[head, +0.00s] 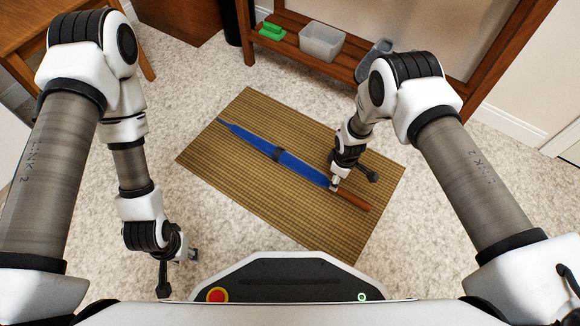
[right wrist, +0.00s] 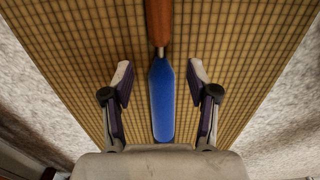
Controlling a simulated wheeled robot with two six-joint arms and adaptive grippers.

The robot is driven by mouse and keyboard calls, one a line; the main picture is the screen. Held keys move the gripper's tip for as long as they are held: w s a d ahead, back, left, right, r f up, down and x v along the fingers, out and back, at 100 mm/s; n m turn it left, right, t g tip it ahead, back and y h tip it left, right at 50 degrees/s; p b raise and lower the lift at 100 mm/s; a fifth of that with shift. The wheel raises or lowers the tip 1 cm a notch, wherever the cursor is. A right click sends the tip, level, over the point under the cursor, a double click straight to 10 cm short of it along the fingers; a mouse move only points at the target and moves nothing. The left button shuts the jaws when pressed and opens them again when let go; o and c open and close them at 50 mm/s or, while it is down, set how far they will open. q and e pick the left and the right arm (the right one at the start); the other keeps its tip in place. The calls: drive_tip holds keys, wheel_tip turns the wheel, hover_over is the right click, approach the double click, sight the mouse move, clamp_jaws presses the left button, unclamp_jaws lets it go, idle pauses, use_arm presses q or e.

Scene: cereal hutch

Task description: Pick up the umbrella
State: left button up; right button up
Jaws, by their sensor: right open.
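The umbrella (head: 253,142) is folded, blue, with a dark strap round its middle and a brown handle (head: 354,199). It lies flat on a woven mat (head: 216,165), its tip toward the upper left in the head view. My right gripper (head: 335,186) is over the umbrella where the blue cloth meets the handle. In the right wrist view, the right gripper (right wrist: 160,70) is open, with one finger on each side of the blue cloth (right wrist: 162,105) and a gap on both sides. My left gripper (head: 193,255) hangs over the carpet left of the mat; its fingers are too small to read.
A wooden bench (head: 350,66) at the back holds a clear bin (head: 321,42), a green object (head: 271,31) and a grey item (head: 376,52). A wooden table (head: 28,30) stands at the upper left. Carpet around the mat is mostly free.

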wheel_tip(320, 180, down, 7)
drive_tip(key=b, duration=0.5)
drive_tip(key=shift+f, duration=0.1)
drive_tip(key=shift+r, duration=0.2)
clamp_jaws()
